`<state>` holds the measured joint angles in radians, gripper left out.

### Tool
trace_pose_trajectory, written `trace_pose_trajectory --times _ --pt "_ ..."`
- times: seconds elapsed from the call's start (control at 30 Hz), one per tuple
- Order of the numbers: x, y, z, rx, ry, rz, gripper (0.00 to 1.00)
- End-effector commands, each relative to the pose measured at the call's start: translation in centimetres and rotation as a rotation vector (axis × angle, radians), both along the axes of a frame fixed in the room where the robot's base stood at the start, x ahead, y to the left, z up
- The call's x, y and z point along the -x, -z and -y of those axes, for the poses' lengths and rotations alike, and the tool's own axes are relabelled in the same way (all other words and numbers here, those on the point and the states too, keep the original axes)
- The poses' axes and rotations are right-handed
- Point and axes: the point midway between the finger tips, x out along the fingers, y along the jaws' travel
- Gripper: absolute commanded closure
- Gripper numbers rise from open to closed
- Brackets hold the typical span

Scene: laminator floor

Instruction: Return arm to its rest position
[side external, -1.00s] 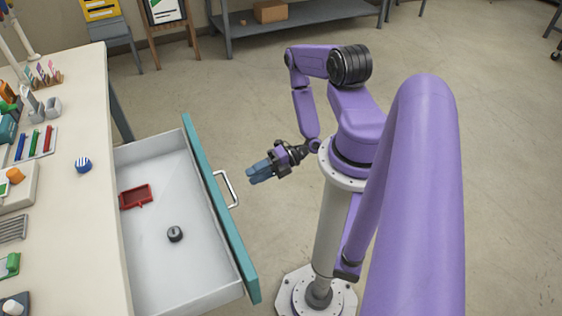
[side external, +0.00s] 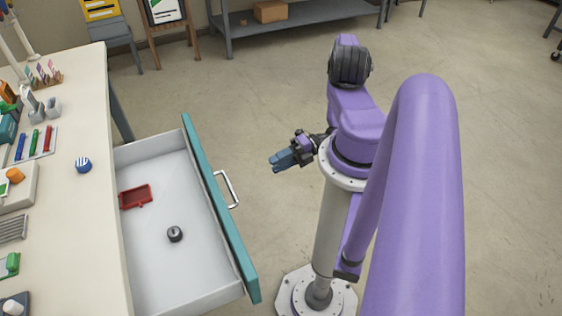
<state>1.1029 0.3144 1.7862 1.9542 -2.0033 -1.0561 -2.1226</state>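My gripper (side external: 277,163), with blue fingers, is in the air over the bare floor, close beside the column of my purple arm. It points left, toward the open drawer (side external: 236,234), and is apart from the drawer's handle (side external: 228,188). I see nothing held at the fingertips. The fingers are too small in this view to tell whether they are apart or together. Part of my arm behind the column is hidden.
The drawer juts out from the cream worktop (side external: 85,215) and holds a red tray (side external: 136,196) and a dark round object (side external: 175,234). A blue-and-white striped object (side external: 83,165) sits on the worktop. A grey shelf (side external: 305,22) stands behind. Open floor surrounds my arm.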

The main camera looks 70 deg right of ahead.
Motion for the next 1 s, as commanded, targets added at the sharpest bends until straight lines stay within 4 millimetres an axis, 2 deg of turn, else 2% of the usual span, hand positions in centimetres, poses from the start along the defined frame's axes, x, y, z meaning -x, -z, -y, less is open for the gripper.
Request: trace_pose_trajectory --times 0.47,0.63,0.83,1.0 --pt "0.4 -0.1 0.4 0.003 -0.001 -0.002 0.65" --pt "-0.1 0.6 1.4 0.045 -0.042 -0.099 0.65" --pt "-2.8 1.8 4.9 0.21 -0.105 -0.414 0.65" --pt "-6.7 0.9 7.3 0.382 -0.064 -0.655 0.65"
